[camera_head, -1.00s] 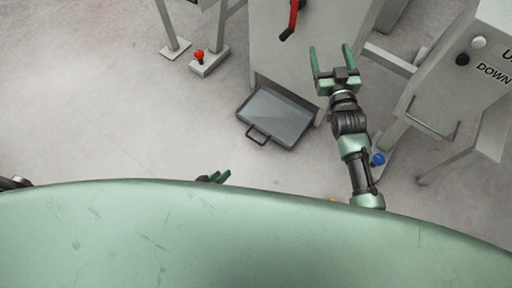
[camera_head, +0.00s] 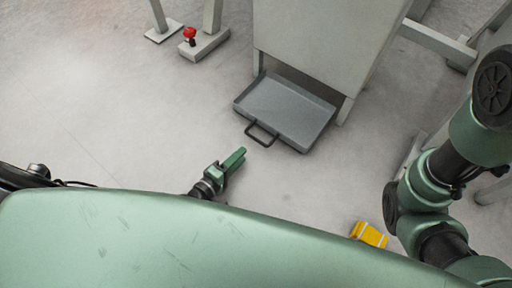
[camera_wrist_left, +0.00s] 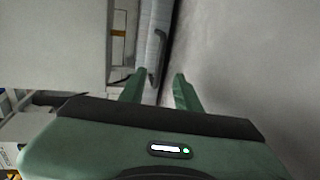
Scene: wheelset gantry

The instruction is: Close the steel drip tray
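The steel drip tray (camera_head: 290,108) is a shallow grey pan on the floor, sticking out from under the pale cabinet (camera_head: 315,50). Its dark handle (camera_head: 262,133) faces my base. My left gripper (camera_head: 240,158) is just short of the handle, to its lower left in the head view, apart from it and empty. In the left wrist view the two green fingers (camera_wrist_left: 160,78) are spread, with the tray (camera_wrist_left: 152,25) and its handle (camera_wrist_left: 155,70) ahead of them. My right arm is at the right edge of the head view; its gripper is out of frame.
A red knob (camera_head: 189,33) stands on a foot plate (camera_head: 205,45) at the upper left. A yellow object (camera_head: 369,235) with pale bands lies near my base at the lower right. Frame legs stand at the right. The floor left of the tray is clear.

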